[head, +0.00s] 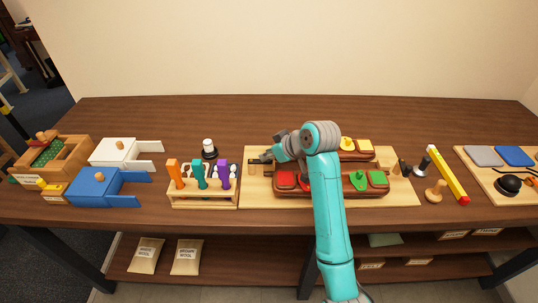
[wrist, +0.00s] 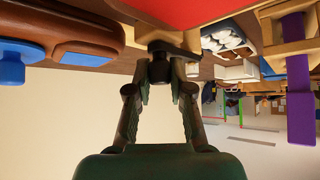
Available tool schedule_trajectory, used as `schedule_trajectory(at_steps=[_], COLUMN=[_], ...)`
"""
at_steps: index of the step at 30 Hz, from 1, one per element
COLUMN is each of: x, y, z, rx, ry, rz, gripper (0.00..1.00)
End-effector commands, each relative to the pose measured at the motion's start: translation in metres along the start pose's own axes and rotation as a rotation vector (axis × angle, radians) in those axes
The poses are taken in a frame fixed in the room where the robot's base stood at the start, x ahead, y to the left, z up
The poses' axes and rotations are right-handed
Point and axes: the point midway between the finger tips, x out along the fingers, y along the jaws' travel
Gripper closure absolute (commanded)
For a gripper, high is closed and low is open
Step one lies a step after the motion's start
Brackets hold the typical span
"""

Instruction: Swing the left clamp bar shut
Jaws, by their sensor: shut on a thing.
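The left clamp bar (wrist: 180,50) is a dark bar with a dark upright knob (wrist: 160,69) on it. In the wrist view my gripper (wrist: 159,80) has both fingertips closed around this knob. In the head view my gripper (head: 268,155) is at the left end of the pale wooden board (head: 256,194), tilted low over the clamp. A dark part of the left clamp (head: 256,161) shows just left of the fingers. The brown saddle tray (head: 335,194) lies on the board, partly hidden behind my arm. The bar's exact angle to the tray is hard to tell.
A rack (head: 203,200) with orange, teal and purple handles stands left of the board. Another dark clamp (head: 404,167) is at the board's right end. The table's back strip is clear.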

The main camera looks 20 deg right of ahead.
Motion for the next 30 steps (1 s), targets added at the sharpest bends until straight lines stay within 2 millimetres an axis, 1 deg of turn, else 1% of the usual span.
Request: schedule_trajectory(at_steps=[7, 8, 9, 10, 19, 22, 26, 30], x=[0.0, 0.0, 0.0, 0.0, 0.0, -0.005, -0.021, -0.048], y=[0.0, 0.0, 0.0, 0.0, 0.0, 0.001, 0.001, 0.001], z=[-0.001, -0.001, -0.001, -0.001, -0.001, -0.001, -0.001, -0.001], rx=[-0.001, -0.001, -0.001, -0.001, -0.001, 0.0, 0.0, -0.001], ry=[0.002, 0.002, 0.002, 0.002, 0.001, 0.002, 0.003, 0.004], rz=[0.001, 0.001, 0.001, 0.001, 0.001, 0.002, 0.004, 0.003], gripper=[1.0, 0.72, 0.62, 0.54, 0.54, 0.54, 0.54, 0.54])
